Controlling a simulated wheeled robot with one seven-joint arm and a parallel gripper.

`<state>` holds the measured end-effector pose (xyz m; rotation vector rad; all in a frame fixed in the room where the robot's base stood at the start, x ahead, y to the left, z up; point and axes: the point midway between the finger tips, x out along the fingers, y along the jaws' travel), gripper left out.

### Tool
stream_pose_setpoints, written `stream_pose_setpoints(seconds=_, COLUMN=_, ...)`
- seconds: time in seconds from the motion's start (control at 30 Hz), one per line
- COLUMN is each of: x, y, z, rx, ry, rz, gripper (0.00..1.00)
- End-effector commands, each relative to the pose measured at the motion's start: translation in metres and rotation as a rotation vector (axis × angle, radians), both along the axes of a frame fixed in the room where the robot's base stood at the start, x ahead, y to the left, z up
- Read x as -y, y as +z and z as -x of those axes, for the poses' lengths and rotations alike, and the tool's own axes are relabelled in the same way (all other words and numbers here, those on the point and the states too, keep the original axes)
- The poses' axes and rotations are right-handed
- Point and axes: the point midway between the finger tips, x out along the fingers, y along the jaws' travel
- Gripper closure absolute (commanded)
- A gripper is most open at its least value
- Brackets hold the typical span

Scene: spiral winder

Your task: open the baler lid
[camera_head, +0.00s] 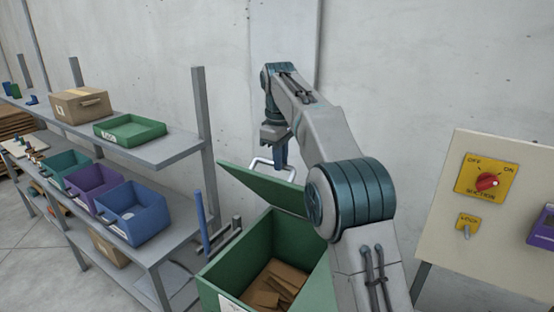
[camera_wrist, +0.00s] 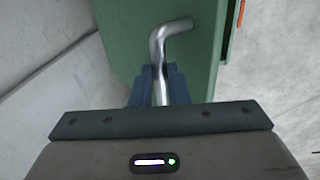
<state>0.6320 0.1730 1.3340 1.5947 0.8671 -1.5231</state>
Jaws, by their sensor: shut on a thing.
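The green baler (camera_head: 290,243) stands in front of me, an open-topped box with brown cardboard pieces (camera_head: 275,285) inside. Its green lid (camera_head: 262,188) is raised at a tilt at the back of the box; it also shows in the wrist view (camera_wrist: 120,40). A bent metal handle (camera_head: 262,163) sits at the lid's upper edge. My gripper (camera_head: 281,163) points down and is shut on the handle; in the wrist view its two blue fingers (camera_wrist: 160,85) close around the handle's bar (camera_wrist: 160,50). My arm hides the right part of the box and lid.
A grey shelf (camera_head: 160,150) with several coloured bins and a carton (camera_head: 80,104) stands at the left. A blue post (camera_head: 201,222) rises between shelf and baler. A control panel (camera_head: 500,210) with a red knob (camera_head: 487,182) stands at the right. A wall is behind.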

Motion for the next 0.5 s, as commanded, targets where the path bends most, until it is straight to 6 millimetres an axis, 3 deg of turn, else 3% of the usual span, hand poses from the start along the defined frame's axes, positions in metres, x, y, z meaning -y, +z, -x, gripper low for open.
stream_pose_setpoints(seconds=0.03, x=0.008, y=-0.01, z=-0.004, rx=-0.009, ry=-0.013, rz=0.016, gripper=1.0)
stream_pose_setpoints(seconds=0.1, x=0.008, y=-0.01, z=-0.004, rx=-0.009, ry=-0.013, rz=0.016, gripper=1.0)
stream_pose_setpoints(seconds=0.13, x=0.008, y=-0.01, z=-0.004, rx=-0.009, ry=-0.013, rz=0.016, gripper=0.77)
stream_pose_setpoints(seconds=0.2, x=0.007, y=-0.009, z=-0.004, rx=-0.008, ry=-0.011, rz=0.014, gripper=0.64)
stream_pose_setpoints(seconds=0.5, x=-0.003, y=-0.005, z=-0.001, rx=-0.005, ry=0.003, rz=0.009, gripper=0.64)
